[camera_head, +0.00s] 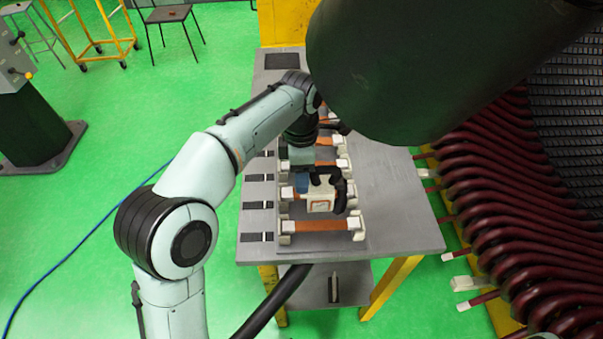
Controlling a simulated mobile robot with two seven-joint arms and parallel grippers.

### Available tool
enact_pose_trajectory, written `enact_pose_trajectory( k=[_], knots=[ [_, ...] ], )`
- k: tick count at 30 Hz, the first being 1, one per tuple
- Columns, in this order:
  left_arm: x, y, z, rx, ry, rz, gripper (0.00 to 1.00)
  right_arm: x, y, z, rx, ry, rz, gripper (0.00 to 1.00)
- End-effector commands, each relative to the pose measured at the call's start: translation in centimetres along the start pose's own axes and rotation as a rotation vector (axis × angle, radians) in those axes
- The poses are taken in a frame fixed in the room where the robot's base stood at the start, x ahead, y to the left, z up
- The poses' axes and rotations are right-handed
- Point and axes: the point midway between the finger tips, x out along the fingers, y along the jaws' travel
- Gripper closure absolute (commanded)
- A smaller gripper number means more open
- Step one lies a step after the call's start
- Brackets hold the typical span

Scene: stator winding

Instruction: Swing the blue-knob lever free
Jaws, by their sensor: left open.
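My left arm comes in from the left and bends down over the grey work table (400,205). My left gripper (328,182) is open, its black fingers low over the fixture on the table. A small blue part (302,184) shows right beside the gripper; I cannot tell whether it is the lever's blue knob. A pale block with an orange outline (320,204) sits under the fingers; contact is unclear. The lever's arm cannot be made out. The fixture has pale clamp blocks and orange-brown bars (322,225). My right gripper is not in view.
A large dark cylinder (420,70) hides the table's far right part. Dark red coil ends (500,215) of the stator crowd the right side. The table's right front is bare. A yellow trolley (95,40) and a control stand (35,125) are on the green floor at left.

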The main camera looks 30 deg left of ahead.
Motion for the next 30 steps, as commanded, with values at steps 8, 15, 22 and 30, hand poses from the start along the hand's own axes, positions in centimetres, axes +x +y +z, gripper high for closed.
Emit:
enact_pose_trajectory(
  k=[8,15,22,30],
  knots=[
    [0.0,0.0,0.0,0.0,0.0,0.0,0.76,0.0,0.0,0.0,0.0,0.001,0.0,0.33],
    [0.0,0.0,0.0,0.002,0.0,0.0,1.0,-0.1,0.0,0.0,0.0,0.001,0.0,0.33],
    [-0.1,0.0,-0.2,0.046,0.002,-0.001,1.0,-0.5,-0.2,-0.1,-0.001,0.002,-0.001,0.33],
    [-0.3,0.2,-0.9,0.215,0.011,-0.001,1.0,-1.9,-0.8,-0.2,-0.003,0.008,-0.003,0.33]
  ],
)
